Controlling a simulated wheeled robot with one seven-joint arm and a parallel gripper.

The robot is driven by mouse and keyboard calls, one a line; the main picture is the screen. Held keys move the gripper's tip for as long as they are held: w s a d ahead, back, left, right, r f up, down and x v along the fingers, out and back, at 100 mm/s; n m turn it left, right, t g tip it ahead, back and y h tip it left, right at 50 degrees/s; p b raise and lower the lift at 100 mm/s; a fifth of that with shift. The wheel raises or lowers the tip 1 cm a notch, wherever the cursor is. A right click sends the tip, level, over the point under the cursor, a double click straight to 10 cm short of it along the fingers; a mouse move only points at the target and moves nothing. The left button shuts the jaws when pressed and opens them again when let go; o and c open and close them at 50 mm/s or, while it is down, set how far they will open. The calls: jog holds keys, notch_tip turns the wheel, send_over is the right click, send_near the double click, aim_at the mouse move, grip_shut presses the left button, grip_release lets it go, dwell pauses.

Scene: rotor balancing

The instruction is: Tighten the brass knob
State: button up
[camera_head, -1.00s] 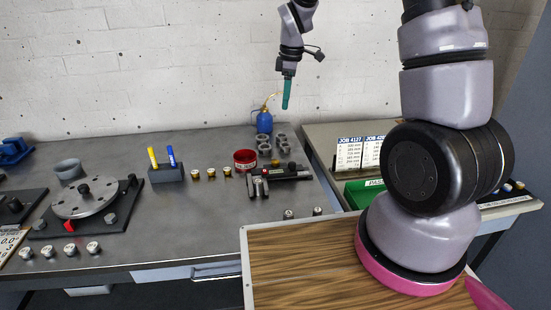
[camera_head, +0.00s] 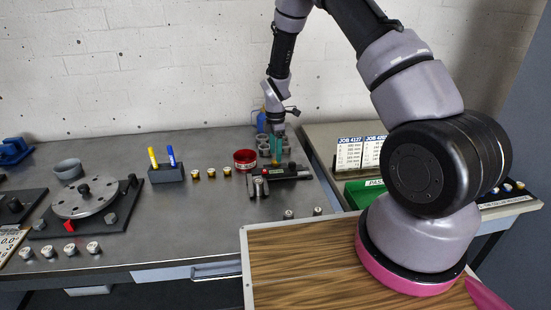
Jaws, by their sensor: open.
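My gripper (camera_head: 277,150), with green fingers, points down over the right part of the bench, at the back end of a dark fixture (camera_head: 290,174). It is open, and no held object shows between the fingers. The fixture has silver cylinders at its front left. Three small brass-coloured pieces stand in a row to its left: one at the left (camera_head: 196,174), one in the middle (camera_head: 211,173) and one at the right (camera_head: 227,171). The spot behind the fixture is partly hidden by my fingers, and contact there cannot be judged.
A red ring-shaped container (camera_head: 245,158) stands just left of my gripper. Grey cups (camera_head: 263,141) and a blue bottle (camera_head: 261,122) are close behind it. A pen block (camera_head: 166,175) and a rotor disc (camera_head: 85,198) stand further left. The bench's middle front is clear.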

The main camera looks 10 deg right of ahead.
aim_at(275, 163)
jog(key=shift+f, duration=1.5)
grip_shut()
